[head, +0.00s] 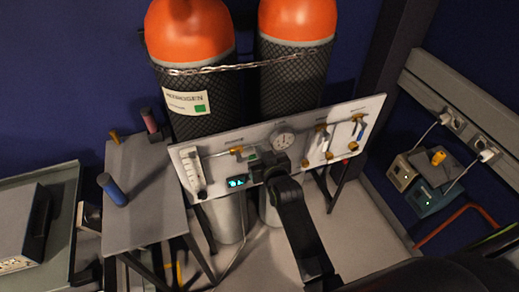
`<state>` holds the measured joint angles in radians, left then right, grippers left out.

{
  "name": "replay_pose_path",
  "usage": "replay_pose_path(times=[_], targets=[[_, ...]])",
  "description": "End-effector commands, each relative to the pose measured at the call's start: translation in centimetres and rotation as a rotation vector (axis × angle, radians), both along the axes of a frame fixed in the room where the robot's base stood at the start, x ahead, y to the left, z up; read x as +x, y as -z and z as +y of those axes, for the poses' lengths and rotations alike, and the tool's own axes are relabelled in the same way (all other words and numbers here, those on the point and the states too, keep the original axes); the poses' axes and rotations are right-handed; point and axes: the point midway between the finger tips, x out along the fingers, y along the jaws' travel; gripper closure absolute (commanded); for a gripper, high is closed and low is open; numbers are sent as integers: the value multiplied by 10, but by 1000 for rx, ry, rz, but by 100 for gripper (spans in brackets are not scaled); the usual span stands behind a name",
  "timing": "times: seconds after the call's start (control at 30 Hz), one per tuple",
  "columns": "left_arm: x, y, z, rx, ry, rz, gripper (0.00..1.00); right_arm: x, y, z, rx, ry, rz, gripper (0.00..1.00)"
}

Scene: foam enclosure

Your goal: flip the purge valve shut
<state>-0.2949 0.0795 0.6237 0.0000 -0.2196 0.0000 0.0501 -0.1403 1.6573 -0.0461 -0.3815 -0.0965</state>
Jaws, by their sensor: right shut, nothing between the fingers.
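A white gas panel (225,155) stands in front of two orange-topped cylinders. It carries a round gauge (283,139), brass fittings and valves. A valve with a blue lever (359,129) is near its right end, and a valve with a pale lever (322,138) is left of that. The labels are too small to read, so I cannot tell which is the purge valve. My right gripper (262,164) is shut and empty, in front of the panel just below and left of the gauge. It hides part of the panel; contact cannot be told. My left gripper is not in view.
Two cylinders (190,35) are chained behind the panel. A grey table (150,185) at left holds a blue-handled item (112,189) and a red-handled one (150,122). Small boxes (425,180) with plugs stand at right. Open space lies before the panel's right half.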

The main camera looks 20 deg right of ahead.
Motion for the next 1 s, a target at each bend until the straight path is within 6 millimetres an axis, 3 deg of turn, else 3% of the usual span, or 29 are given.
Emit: replay_pose_path(times=[0.03, 0.2, 0.53, 1.0], targets=[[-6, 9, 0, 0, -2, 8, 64, -1, 9, 0, 1, 1, 0, 100], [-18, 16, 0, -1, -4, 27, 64, -4, 15, 1, 0, 2, -1, 100], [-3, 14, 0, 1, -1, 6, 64, -4, 14, 1, -1, 3, -1, 100], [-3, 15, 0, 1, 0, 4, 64, -4, 18, -2, 66, 2, 1, 100]])
